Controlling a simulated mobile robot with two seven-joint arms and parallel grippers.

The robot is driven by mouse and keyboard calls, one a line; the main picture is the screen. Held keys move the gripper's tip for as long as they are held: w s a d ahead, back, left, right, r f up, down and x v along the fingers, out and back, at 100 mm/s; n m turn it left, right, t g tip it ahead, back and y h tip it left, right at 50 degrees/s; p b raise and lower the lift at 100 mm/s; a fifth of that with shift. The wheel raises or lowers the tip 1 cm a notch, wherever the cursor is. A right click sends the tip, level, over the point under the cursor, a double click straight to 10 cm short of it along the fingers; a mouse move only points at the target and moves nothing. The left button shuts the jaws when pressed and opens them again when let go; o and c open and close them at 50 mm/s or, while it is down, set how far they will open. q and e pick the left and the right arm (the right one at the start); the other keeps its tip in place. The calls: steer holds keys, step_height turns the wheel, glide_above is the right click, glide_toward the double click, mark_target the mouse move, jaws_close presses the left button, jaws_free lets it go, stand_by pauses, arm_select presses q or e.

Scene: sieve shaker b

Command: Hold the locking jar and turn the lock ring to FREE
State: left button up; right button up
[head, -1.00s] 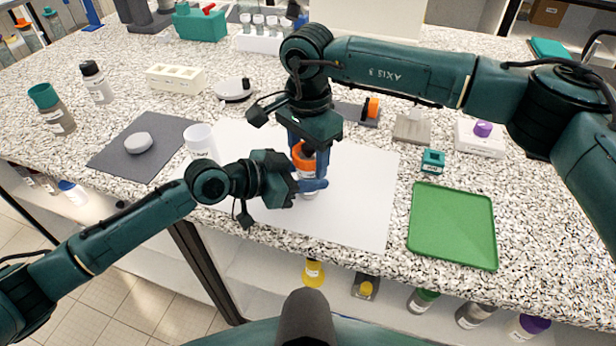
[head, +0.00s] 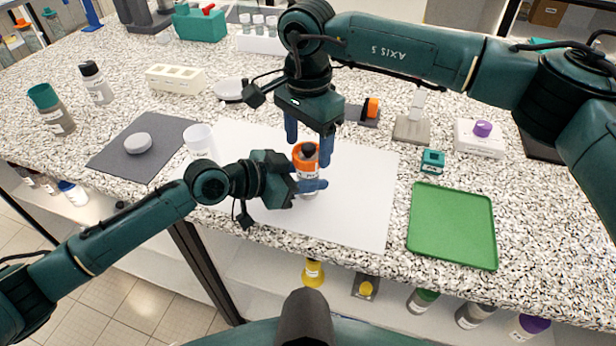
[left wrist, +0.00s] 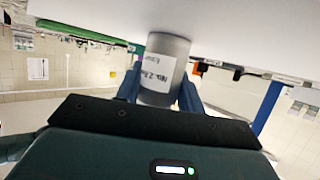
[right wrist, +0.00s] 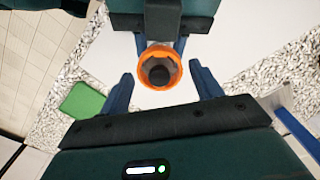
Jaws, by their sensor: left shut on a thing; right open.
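The locking jar (head: 309,186) stands upright on a white sheet, with an orange lock ring (head: 306,152) around its top. My left gripper (head: 314,187) is shut on the jar's body from the left, below the ring. The left wrist view shows the grey jar (left wrist: 166,66) with a white label between the fingers. My right gripper (head: 308,150) points down over the ring, its fingers spread. In the right wrist view the orange ring (right wrist: 144,78) with a dark centre lies between the open fingers, apart from both. The lock ring's setting is not readable.
A white cup (head: 199,139) stands left of the jar, near a dark mat (head: 112,151) with a grey disc (head: 138,143). A green tray (head: 452,226) and small teal block (head: 432,161) lie to the right. The white sheet (head: 360,205) is clear right of the jar.

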arm_select(q)
steer(key=shift+r, duration=0.1)
arm_select(e)
steer(key=shift+r, duration=2.35)
arm_select(q)
steer(key=o, duration=1.3)
steer(key=shift+a, duration=0.1)
steer(key=v, duration=1.1)
steer(key=shift+s+a, duration=0.3)
